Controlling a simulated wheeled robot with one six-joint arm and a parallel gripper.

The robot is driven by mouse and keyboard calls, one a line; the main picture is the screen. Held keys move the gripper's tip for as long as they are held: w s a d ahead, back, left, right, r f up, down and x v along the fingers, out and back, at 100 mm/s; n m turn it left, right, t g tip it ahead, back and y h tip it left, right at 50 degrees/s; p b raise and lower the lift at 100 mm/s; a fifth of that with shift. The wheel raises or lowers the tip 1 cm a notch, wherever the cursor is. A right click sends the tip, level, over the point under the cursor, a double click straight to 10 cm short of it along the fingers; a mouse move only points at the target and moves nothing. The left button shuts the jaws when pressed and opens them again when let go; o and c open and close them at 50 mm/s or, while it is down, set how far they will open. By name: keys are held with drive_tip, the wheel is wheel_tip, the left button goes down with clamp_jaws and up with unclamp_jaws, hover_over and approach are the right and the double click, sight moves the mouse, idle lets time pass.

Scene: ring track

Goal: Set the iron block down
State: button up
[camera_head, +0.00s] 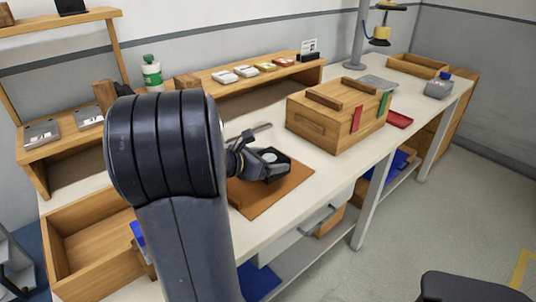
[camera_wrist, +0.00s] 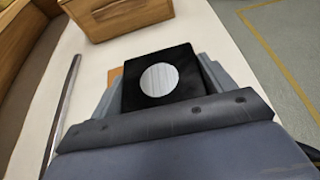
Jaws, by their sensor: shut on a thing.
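The iron block is a black block with a round pale disc on its face. It shows between the jaws of my gripper in the wrist view (camera_wrist: 185,95). In the head view the block (camera_head: 278,168) is above or on a brown mat (camera_head: 262,205) on the white workbench. My gripper (camera_head: 268,167) is shut on the block. I cannot tell whether the block touches the mat. In the wrist view my gripper (camera_wrist: 165,90) hides most of the mat.
A wooden box (camera_head: 318,125) with slots stands behind the mat on the bench. A metal rod (camera_head: 248,134) lies behind the gripper. An open wooden tray (camera_head: 95,235) is at the left. A red tray (camera_head: 399,120) lies right of the box. The bench's front edge is close to the mat.

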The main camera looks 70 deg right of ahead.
drive_tip(key=shift+f+b, duration=0.5)
drive_tip(key=shift+f, duration=1.25)
drive_tip(key=shift+f, duration=0.2)
drive_tip(key=o, duration=1.9)
drive_tip(key=shift+f, duration=0.1)
drive_tip(key=shift+w+a+r, duration=0.1)
drive_tip(key=shift+r, duration=0.2)
drive_tip(key=p+v, duration=0.1)
drive_tip(key=v, duration=1)
drive_tip(key=shift+w+a+r+p, duration=0.1)
drive_tip(key=shift+a+p, duration=0.2)
drive_tip(key=shift+a, duration=0.05)
